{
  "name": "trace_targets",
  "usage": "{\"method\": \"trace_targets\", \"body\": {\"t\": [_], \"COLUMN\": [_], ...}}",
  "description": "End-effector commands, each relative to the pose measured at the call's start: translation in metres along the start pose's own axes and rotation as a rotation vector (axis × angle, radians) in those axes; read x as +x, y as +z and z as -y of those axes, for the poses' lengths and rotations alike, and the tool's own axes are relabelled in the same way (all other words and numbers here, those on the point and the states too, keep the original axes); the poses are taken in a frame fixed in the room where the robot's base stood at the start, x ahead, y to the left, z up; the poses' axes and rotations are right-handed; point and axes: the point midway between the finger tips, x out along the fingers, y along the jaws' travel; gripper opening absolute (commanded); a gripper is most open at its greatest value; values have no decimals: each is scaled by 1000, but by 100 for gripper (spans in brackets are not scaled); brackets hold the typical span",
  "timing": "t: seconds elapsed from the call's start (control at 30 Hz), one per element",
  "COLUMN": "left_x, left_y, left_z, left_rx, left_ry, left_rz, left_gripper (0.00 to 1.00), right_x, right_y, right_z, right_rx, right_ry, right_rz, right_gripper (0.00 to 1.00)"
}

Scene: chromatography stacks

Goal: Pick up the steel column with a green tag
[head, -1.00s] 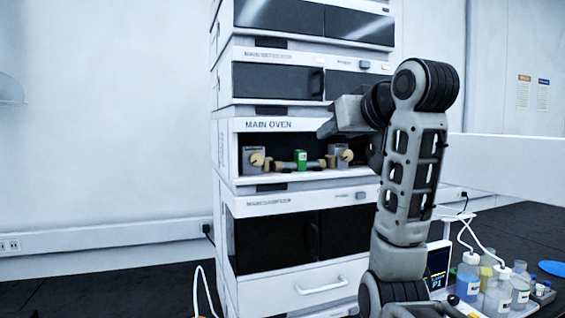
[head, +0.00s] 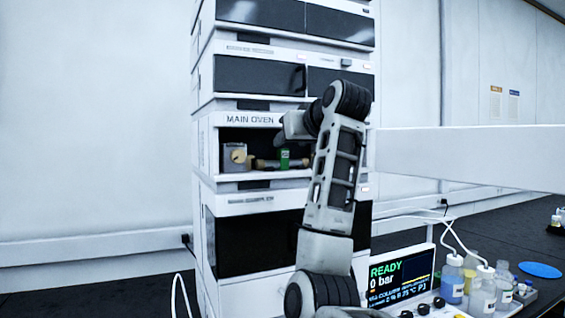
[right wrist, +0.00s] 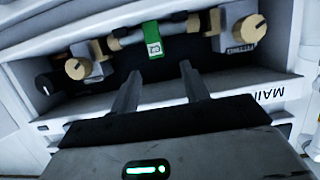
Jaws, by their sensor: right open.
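The steel column (head: 268,163) lies roughly level inside the open compartment marked MAIN OVEN (head: 205,185), with a green tag (head: 284,158) around its middle. In the right wrist view the column (right wrist: 130,38) spans between two tan-knobbed blocks, and its tag (right wrist: 153,42) shows a white label. My right gripper (right wrist: 160,84) is open and empty, its two fingers pointing at the tag from the compartment's front edge, apart from the column. In the head view my right arm hides the column's right end and the fingertips. My left gripper is out of view.
A left block with a tan knob (head: 238,156) stands beside the column; the right block (right wrist: 242,30) shows in the wrist view. Oven walls and other stack modules close in around the opening. A READY display (head: 400,278) and bottles (head: 453,278) stand at lower right.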

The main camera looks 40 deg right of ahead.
Motion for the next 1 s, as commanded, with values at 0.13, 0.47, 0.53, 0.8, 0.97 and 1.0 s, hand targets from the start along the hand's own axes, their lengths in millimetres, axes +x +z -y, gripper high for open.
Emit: {"method": "trace_targets", "body": {"t": [0.13, 0.47, 0.53, 0.8, 0.97, 1.0], "left_x": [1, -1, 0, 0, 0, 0], "left_y": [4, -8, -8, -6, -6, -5], "left_z": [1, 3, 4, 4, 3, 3], "left_rx": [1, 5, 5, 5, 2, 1], "left_ry": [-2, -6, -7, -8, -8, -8], "left_rz": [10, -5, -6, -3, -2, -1], "left_gripper": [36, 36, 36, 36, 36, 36], "right_x": [10, 52, 55, 54, 54, 54], "right_y": [1, 3, 4, 4, 4, 4], "right_z": [-1, -3, -3, -3, -3, -3], "right_rx": [1, 1, 1, 1, 1, 1], "right_ry": [0, 1, 1, 1, 1, 1], "right_rz": [1, 2, 1, 0, 0, -1], "right_gripper": [45, 45, 45, 23, 0, 0]}}
